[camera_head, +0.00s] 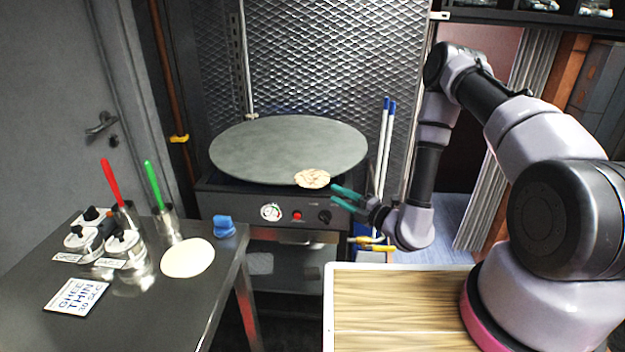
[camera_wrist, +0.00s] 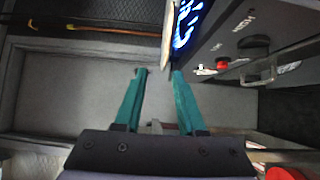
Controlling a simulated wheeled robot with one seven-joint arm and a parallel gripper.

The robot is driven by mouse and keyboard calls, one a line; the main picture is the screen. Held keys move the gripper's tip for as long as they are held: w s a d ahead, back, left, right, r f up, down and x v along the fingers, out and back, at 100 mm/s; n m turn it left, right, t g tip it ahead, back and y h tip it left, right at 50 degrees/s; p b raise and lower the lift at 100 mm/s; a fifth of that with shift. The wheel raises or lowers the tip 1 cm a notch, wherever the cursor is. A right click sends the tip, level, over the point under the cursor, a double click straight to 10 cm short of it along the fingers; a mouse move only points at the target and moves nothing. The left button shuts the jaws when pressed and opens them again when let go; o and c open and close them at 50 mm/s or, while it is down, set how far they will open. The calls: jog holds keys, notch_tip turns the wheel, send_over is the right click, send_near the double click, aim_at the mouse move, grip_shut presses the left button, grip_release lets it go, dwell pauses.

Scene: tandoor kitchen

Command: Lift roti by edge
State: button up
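A round, browned roti (camera_head: 312,179) lies at the front right edge of the large grey griddle (camera_head: 270,145). My gripper (camera_head: 335,195) has teal fingers and is just right of and slightly below the roti, in front of the griddle's edge. In the wrist view my gripper (camera_wrist: 159,73) is open, with a gap between the fingertips. A thin pale edge (camera_wrist: 167,35) runs toward that gap; I cannot tell whether it belongs to the roti or the griddle rim. A second, pale, flat round of dough (camera_head: 187,257) lies on the steel table.
The griddle stove's front panel (camera_head: 250,207) has a gauge, a red button and a knob, close to my gripper. The steel table (camera_head: 195,305) at left holds lidded pots, a sign, a blue object (camera_head: 223,226) and cups with red and green handles. Blue-tipped rods (camera_head: 385,140) stand behind my gripper.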

aim_at(313, 184)
jog(key=x, duration=0.7)
jog(key=f+x, duration=0.1)
jog(key=x, duration=0.2)
jog(key=shift+w+a+f, duration=0.1)
jog(key=shift+w, duration=0.2)
jog(key=shift+c, duration=0.2)
grip_shut()
